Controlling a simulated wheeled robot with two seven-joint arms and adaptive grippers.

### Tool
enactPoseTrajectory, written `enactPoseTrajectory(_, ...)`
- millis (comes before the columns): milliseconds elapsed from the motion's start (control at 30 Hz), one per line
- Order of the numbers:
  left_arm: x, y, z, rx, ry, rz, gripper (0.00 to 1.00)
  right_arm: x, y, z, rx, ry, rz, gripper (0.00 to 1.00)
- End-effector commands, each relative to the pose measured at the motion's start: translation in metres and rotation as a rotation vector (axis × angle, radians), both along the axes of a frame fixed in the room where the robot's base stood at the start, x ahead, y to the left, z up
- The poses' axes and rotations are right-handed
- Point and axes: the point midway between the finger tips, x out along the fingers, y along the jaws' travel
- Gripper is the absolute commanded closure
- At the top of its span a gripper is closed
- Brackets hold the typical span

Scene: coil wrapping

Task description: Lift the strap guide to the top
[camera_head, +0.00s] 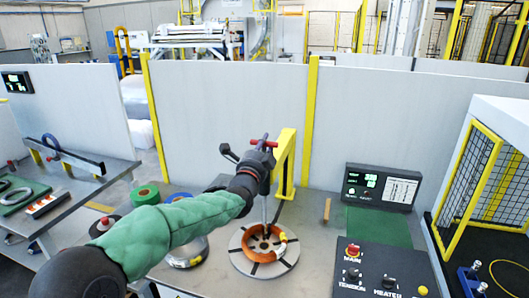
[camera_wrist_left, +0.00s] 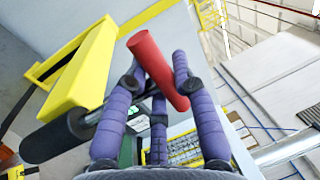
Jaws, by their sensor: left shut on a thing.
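My left gripper (camera_head: 262,148) is shut on a red handle (camera_head: 265,143), which I take to be the strap guide's grip. In the left wrist view the purple fingers sit around the red handle (camera_wrist_left: 150,62), which lies tilted between them. A yellow post (camera_head: 286,165) stands just right of the gripper, and a dark roller (camera_wrist_left: 60,135) shows by its yellow arm (camera_wrist_left: 75,80) in the wrist view. Below the gripper, an orange coil (camera_head: 248,252) lies on a round turntable (camera_head: 247,268), with a grey rod reaching down to it. My right gripper is not in view.
A control panel (camera_head: 385,277) and a display box (camera_head: 379,188) stand right of the turntable. A green roll (camera_head: 146,194) lies behind my left arm. A yellow-framed cage (camera_head: 470,185) is at the far right. Grey partitions (camera_head: 230,110) close off the back.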

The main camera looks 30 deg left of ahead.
Motion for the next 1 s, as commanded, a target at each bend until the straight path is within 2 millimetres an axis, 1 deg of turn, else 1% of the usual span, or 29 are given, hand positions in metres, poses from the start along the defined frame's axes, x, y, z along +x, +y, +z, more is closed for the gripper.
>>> enactPoseTrajectory(33,-0.001,0.001,0.026,0.002,-0.009,0.002,1.00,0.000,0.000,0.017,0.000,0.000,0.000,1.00)
enactPoseTrajectory(100,-0.001,0.001,0.044,0.002,-0.009,0.002,1.00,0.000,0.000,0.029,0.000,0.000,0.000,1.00)
enactPoseTrajectory(300,-0.001,0.001,0.091,0.002,-0.009,0.003,1.00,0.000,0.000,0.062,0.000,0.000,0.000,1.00)
enactPoseTrajectory(500,-0.001,0.001,0.128,0.000,-0.008,0.003,1.00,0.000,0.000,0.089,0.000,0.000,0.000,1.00)
enactPoseTrajectory(700,-0.001,0.001,0.150,0.000,-0.006,0.003,1.00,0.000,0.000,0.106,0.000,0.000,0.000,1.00)
enactPoseTrajectory(833,-0.001,0.001,0.157,0.001,-0.005,0.003,1.00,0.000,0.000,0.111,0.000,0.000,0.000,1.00)
enactPoseTrajectory(1000,-0.001,0.001,0.161,0.002,-0.007,0.003,1.00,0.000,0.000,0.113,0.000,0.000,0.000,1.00)
